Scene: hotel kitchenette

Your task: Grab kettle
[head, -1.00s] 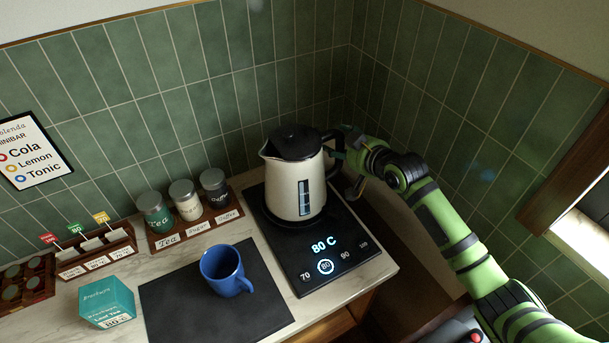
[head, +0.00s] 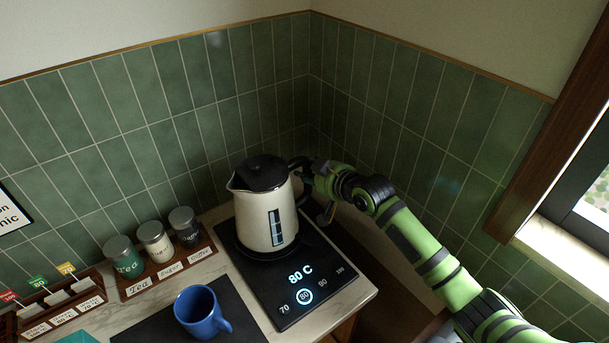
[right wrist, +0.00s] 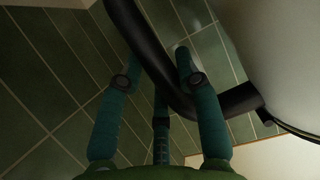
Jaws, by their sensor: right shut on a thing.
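The cream kettle (head: 262,222) with a black lid stands upright on its black heating base (head: 290,282), whose display reads 80 C. I cannot tell whether it touches the base all round. Its black handle (head: 300,165) points right, toward my right gripper (head: 312,182). In the right wrist view, the teal fingers of my right gripper (right wrist: 160,85) are closed around the black handle (right wrist: 150,55). The pale kettle body (right wrist: 275,50) fills the upper right there. My left gripper is not in view.
A blue mug (head: 201,312) stands on a dark mat (head: 245,325) in front. A rack with canisters (head: 165,275) is left of the kettle, and a tea-label rack (head: 65,312) is farther left. Tiled walls are close behind and to the right.

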